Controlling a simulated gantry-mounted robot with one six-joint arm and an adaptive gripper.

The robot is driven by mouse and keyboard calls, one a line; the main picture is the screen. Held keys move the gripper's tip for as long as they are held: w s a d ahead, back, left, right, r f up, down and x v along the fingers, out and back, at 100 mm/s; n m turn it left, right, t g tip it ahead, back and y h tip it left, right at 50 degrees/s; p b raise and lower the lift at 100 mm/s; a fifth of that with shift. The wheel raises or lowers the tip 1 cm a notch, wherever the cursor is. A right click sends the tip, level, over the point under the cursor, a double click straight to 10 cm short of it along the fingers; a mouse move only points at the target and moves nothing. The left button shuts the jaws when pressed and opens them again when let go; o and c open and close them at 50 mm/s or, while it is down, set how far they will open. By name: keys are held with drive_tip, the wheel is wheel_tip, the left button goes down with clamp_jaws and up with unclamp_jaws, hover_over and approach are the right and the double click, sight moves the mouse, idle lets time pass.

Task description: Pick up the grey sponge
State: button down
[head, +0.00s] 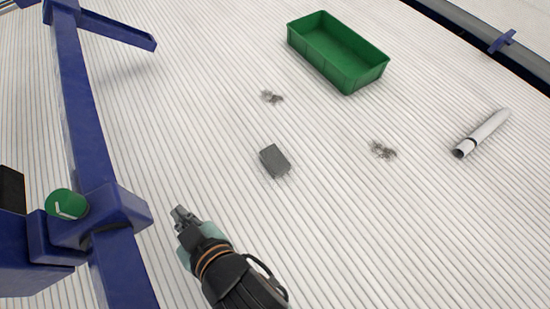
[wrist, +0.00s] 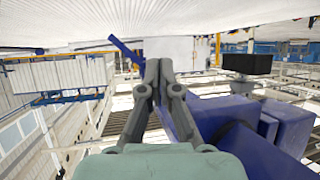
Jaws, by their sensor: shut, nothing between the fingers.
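The grey sponge (head: 274,161) is a small dark block lying on the ridged white surface, near the middle of the head view. My gripper (head: 179,213) is to the lower left of it in the head view, apart from it. In the wrist view my gripper (wrist: 159,64) shows its two fingers closed together with nothing between them. The sponge is not visible in the wrist view.
A green crate (head: 318,62) stands at the back, and a white pipe (head: 483,132) lies at the right. Blue beams (head: 85,130) run along the left. The surface around the sponge is clear.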

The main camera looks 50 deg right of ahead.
drive_tip(key=shift+c, duration=0.7)
unclamp_jaws()
